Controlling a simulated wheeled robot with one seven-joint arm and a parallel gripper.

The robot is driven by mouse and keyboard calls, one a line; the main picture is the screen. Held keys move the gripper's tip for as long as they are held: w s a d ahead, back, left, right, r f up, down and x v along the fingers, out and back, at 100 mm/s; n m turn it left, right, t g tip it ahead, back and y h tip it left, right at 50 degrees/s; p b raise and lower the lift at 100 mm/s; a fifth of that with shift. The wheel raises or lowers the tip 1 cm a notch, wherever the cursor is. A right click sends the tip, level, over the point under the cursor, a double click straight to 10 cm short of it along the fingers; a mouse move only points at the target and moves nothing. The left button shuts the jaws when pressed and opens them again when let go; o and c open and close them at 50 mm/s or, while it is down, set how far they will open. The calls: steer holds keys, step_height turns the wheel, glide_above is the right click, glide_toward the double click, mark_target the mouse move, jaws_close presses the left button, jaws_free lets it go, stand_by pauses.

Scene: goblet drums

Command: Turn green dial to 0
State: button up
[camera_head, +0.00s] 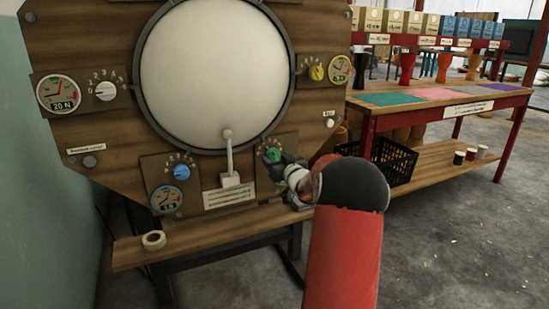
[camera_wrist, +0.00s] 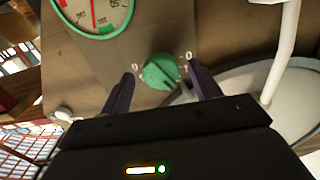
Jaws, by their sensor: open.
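The green dial (camera_head: 273,155) is on the lower right of the wooden panel, under the large round white disc. It also shows in the wrist view (camera_wrist: 161,71) as a round green knob with a dark pointer line, on a plate with digits around it. My gripper (camera_head: 278,163) is at this dial. In the wrist view the two dark fingers (camera_wrist: 160,85) stand apart, one on each side of the dial, with gaps between them and the knob. The gripper is open and holds nothing. Some digits around the dial are too small to read.
A white lever (camera_head: 229,155) stands left of the dial. A blue dial (camera_head: 181,172), white dial (camera_head: 105,91) and yellow dial (camera_head: 317,73) are on the same panel. A gauge (camera_wrist: 95,14) sits near the green dial. A black crate (camera_head: 388,162) stands right, behind my arm.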

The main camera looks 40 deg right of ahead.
steer(key=shift+x, duration=0.85)
steer(key=c, duration=0.9)
steer(key=shift+c, duration=0.2)
